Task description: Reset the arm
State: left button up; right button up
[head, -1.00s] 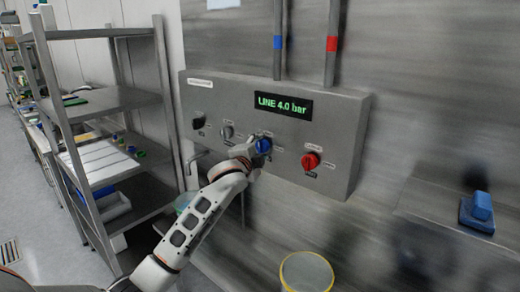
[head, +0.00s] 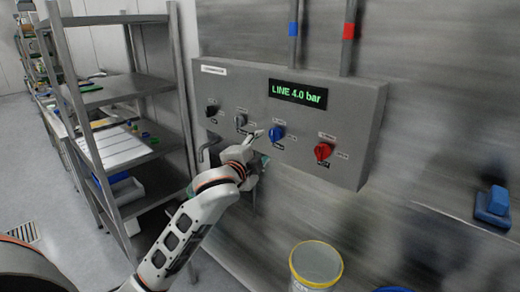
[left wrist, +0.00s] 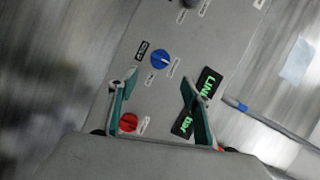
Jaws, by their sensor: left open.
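My left gripper (head: 258,148) is in front of the grey control panel (head: 235,92), just left of and below the blue knob (head: 277,133) in the head view. In the left wrist view my left gripper (left wrist: 160,95) has its two green-lined fingers spread apart with nothing between them. The blue knob (left wrist: 162,60) and the red knob (left wrist: 129,122) show beyond the fingers. The red knob (head: 323,151) is right of the blue one in the head view. The display (head: 298,93) reads LINE 4.0 bar. My right gripper is not seen.
A black knob (head: 212,110) and a grey knob (head: 240,120) are at the panel's left. A metal shelf rack (head: 115,90) stands to the left. A yellow-rimmed container (head: 316,264) is below the panel. A blue object (head: 493,205) lies on a ledge at right.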

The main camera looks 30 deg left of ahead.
pick_arm(q)
jog(key=shift+s, duration=0.1)
dwell(0.4)
jog(key=s+d+f+n+g+h, duration=0.1)
jog(key=s+d+f, duration=0.15)
jog(key=f, duration=0.65)
jog(key=s+d+f+n+g+h, duration=0.15)
jog(key=s+f, duration=0.25)
jog(key=f, duration=0.5)
jog(key=s+d+f+n+g, duration=0.1)
jog(key=s+d+f, duration=0.15)
jog(key=f, duration=0.65)
jog(key=s+d+f+n+g, duration=0.1)
jog(key=s+d+f+n, duration=0.1)
jog(key=s+f, duration=0.8)
jog(key=s+d+f+n+g+h, duration=0.1)
jog(key=s+f+n, duration=0.3)
jog(key=s+f, duration=0.6)
jog(key=s+d, duration=0.1)
jog(key=s, duration=0.3)
jog(key=shift+d+g, duration=0.35)
jog(key=shift+h, duration=0.25)
